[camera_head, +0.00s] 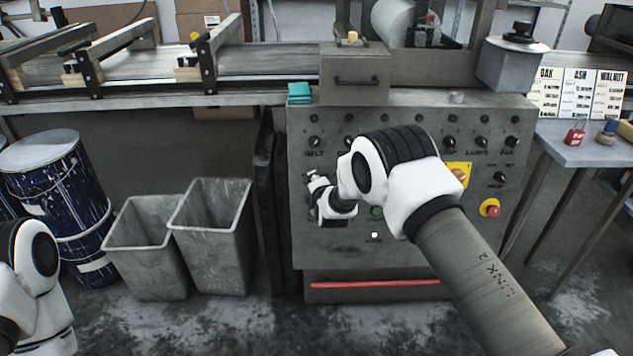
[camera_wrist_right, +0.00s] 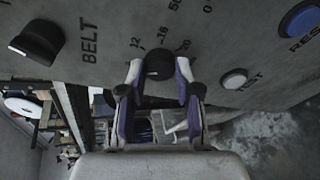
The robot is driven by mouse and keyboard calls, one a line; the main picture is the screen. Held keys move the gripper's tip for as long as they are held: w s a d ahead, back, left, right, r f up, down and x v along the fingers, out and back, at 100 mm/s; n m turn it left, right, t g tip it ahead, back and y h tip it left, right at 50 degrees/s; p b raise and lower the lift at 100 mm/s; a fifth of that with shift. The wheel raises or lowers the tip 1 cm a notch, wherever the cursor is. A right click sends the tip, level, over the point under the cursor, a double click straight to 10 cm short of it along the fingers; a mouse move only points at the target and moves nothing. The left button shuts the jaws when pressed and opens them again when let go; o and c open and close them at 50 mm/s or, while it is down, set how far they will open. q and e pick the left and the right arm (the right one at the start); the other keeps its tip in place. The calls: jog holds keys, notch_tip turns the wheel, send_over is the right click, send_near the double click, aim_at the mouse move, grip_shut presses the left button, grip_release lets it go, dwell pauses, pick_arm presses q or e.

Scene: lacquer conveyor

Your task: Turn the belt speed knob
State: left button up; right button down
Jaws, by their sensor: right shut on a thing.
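A black selector (camera_wrist_right: 38,41) sits beside the word BELT. Of my left arm only a part shows at the lower left; its gripper is out of view.
A white TEST button (camera_wrist_right: 235,78) and a blue RESET button (camera_wrist_right: 300,18) are near the knob. A red stop button (camera_head: 490,208) is at the panel's right. Two grey bins (camera_head: 150,250) stand left of the panel. A teal block (camera_head: 300,92) lies on the upper ledge.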

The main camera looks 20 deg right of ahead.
dwell(0.3)
jog(key=c, duration=0.8)
grip_release()
jog(key=v, duration=1.2)
